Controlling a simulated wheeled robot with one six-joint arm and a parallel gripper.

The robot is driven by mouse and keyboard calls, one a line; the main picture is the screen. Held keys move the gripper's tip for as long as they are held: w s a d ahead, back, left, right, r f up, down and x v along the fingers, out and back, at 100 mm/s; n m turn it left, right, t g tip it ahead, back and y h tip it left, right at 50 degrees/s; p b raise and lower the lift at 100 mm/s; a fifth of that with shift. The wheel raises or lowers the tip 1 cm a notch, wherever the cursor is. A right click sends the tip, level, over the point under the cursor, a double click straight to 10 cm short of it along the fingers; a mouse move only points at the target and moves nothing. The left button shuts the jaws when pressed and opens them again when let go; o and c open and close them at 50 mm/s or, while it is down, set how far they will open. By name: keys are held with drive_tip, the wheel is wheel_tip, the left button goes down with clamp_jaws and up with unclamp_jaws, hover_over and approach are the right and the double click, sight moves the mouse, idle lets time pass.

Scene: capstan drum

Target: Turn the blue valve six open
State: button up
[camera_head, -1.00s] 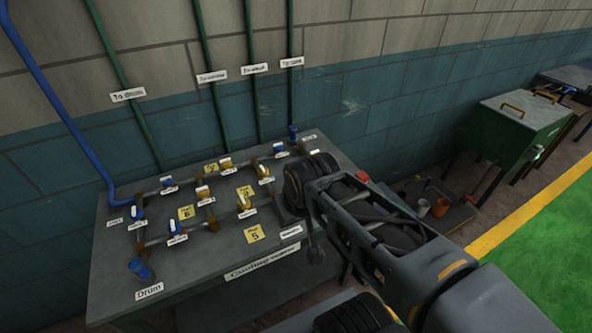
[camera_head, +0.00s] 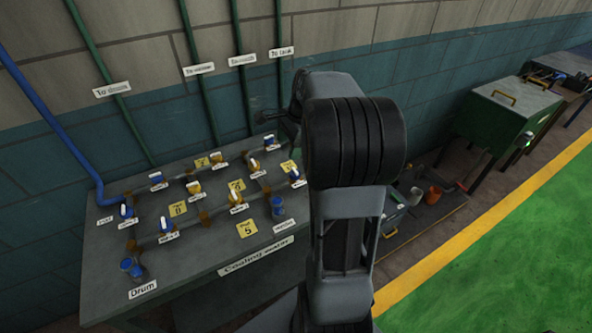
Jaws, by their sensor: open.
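Several small valves with white-topped handles stand on pipes on a grey bench (camera_head: 215,255). Blue valves show at the left end (camera_head: 127,211), the upper left (camera_head: 156,180), the lower left (camera_head: 166,227), the back (camera_head: 269,141) and the right (camera_head: 296,177). Their number tags are too small to read, so I cannot tell which is six. My arm stands in front of the bench's right end. The end of my arm, with my gripper (camera_head: 270,118), shows only partly, dark and small, above the bench's back right; its jaws are open and empty.
Yellow valves (camera_head: 237,202) sit among the blue ones, with yellow number plates (camera_head: 247,228). A blue drum outlet (camera_head: 132,268) is at the front left. A green cabinet (camera_head: 505,115) and a low tray with cups (camera_head: 434,195) stand right. The green floor (camera_head: 510,255) is clear.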

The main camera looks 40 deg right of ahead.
sight(296, 170)
drive_tip(key=w+d+f+m+y, duration=0.1)
drive_tip(key=d+f+m, duration=0.5)
drive_tip(key=d, duration=0.4)
drive_tip(key=shift+m, duration=0.5)
drive_tip(key=x, duration=0.3)
drive_tip(key=p+x, duration=0.1)
drive_tip(key=x, duration=0.3)
drive_tip(key=a+x, duration=0.1)
drive_tip(key=x, duration=0.2)
drive_tip(key=shift+w+r, duration=0.1)
drive_tip(key=shift+w, duration=0.25)
drive_tip(key=shift+x, duration=1)
drive_tip(key=c, duration=0.9)
